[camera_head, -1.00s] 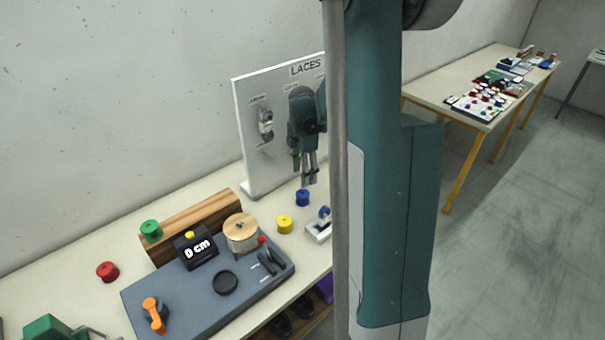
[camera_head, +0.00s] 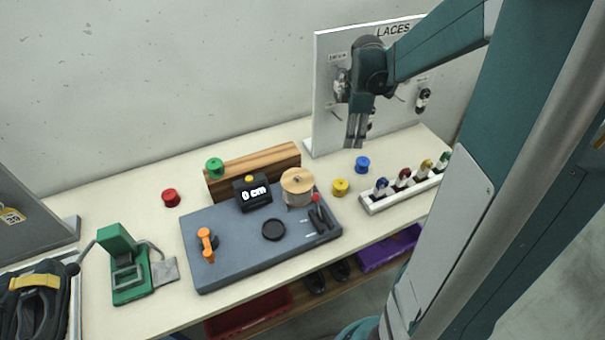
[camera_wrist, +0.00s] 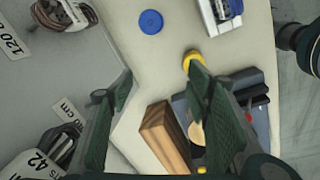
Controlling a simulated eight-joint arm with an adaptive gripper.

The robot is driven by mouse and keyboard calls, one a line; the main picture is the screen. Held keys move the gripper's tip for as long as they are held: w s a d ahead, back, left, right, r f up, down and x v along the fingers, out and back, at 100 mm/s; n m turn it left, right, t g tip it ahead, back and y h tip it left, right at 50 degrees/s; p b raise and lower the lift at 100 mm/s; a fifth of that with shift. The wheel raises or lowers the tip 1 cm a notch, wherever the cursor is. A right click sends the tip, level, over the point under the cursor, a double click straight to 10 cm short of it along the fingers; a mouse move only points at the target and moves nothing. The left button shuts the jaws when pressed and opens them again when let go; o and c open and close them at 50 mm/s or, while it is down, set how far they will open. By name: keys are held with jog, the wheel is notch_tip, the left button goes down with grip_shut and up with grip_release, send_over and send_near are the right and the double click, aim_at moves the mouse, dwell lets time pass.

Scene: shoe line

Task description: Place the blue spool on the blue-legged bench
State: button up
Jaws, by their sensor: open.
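The blue spool (camera_head: 362,164) stands upright on the cream table, right of the yellow spool and in front of the laces board. It also shows in the wrist view (camera_wrist: 151,22), near the top and beyond my fingertips. My gripper (camera_head: 355,133) hangs fingers-down in front of the laces board, above and slightly left of the blue spool. Its fingers are apart with nothing between them, as the wrist view (camera_wrist: 160,85) shows. I see no blue-legged bench in the current frames.
The white LACES board (camera_head: 325,95) stands close behind my gripper. A yellow spool (camera_head: 340,187), a white rack (camera_head: 402,193) of laces, a grey measuring station (camera_head: 220,265) and a wooden block (camera_head: 270,163) surround the blue spool. A red spool (camera_head: 171,198) lies further left.

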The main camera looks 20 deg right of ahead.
jog(key=s+a+r+m+t, duration=0.2)
jog(key=s+a, duration=0.4)
jog(key=a, duration=0.3)
jog(key=s+a+r+m+t, duration=0.2)
jog(key=s+a+r+m, duration=0.3)
jog(key=a, duration=0.4)
jog(key=s+a+r+m+t, duration=0.2)
jog(key=s+a+r+m, duration=0.2)
jog(key=s+a, duration=0.4)
jog(key=shift+a+r+m+y, duration=0.2)
jog(key=shift+a+m+y, duration=0.1)
jog(key=shift+a+m, duration=0.45)
